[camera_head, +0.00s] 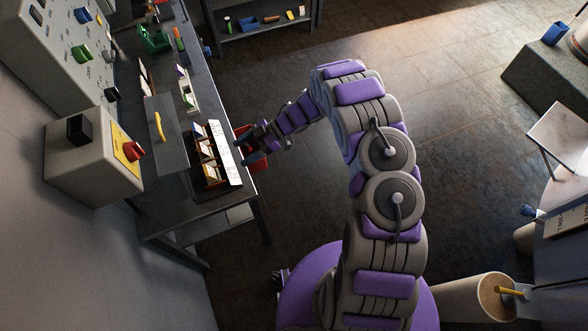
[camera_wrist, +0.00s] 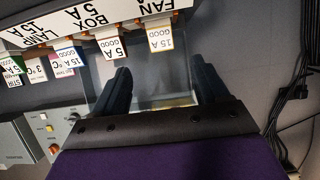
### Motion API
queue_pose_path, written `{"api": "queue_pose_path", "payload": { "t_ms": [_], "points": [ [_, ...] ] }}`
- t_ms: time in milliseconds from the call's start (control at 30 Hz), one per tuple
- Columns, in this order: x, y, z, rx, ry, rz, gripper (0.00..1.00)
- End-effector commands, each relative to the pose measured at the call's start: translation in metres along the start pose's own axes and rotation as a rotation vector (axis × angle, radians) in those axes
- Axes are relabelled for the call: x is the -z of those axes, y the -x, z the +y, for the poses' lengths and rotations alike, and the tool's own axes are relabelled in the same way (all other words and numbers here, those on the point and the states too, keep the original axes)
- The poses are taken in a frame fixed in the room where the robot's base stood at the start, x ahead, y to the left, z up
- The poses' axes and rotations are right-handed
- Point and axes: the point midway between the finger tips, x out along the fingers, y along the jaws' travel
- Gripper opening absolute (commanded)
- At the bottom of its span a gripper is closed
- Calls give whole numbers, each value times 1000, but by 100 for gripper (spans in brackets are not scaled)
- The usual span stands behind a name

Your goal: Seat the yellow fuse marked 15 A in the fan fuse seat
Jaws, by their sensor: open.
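In the wrist view a white tag with yellow print, "15 A GOOD" (camera_wrist: 161,40), stands just below the FAN label (camera_wrist: 160,8). I take it for the yellow fuse's tag; the fuse body is mostly hidden, so I cannot tell how deep it sits. My gripper (camera_wrist: 164,74) is open, its two dark fingers apart. The tag is ahead of the gap between them, not gripped. In the head view my gripper (camera_head: 250,147) is at the right side of the labelled rack (camera_head: 224,152); the fuse marking is too small to read there.
Other tags stand left of it: "5 A GOOD" (camera_wrist: 112,48) near BOX, and several further left. A red bin (camera_head: 258,161) is close beside my gripper. The bench (camera_head: 205,105) also holds a dark panel with a yellow handle (camera_head: 158,130). Black cables (camera_wrist: 290,95) hang at right.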

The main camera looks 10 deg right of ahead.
Motion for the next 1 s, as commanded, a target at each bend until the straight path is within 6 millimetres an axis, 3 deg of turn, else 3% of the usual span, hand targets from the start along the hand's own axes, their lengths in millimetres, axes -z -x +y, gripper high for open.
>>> {"api": "queue_pose_path", "payload": {
  "t_ms": [167,267,367,533,700,867,1000],
  "points": [
    [1,2,4,-14,2,-10,74],
    [5,13,22,-82,13,-54,74],
    [14,39,57,-221,32,-145,74],
    [37,114,118,-531,35,-342,74],
    [68,203,146,-827,-13,-526,74],
    [99,286,138,-1078,-115,-677,74],
    [125,348,104,-1266,-248,-787,74]
  ]
}}
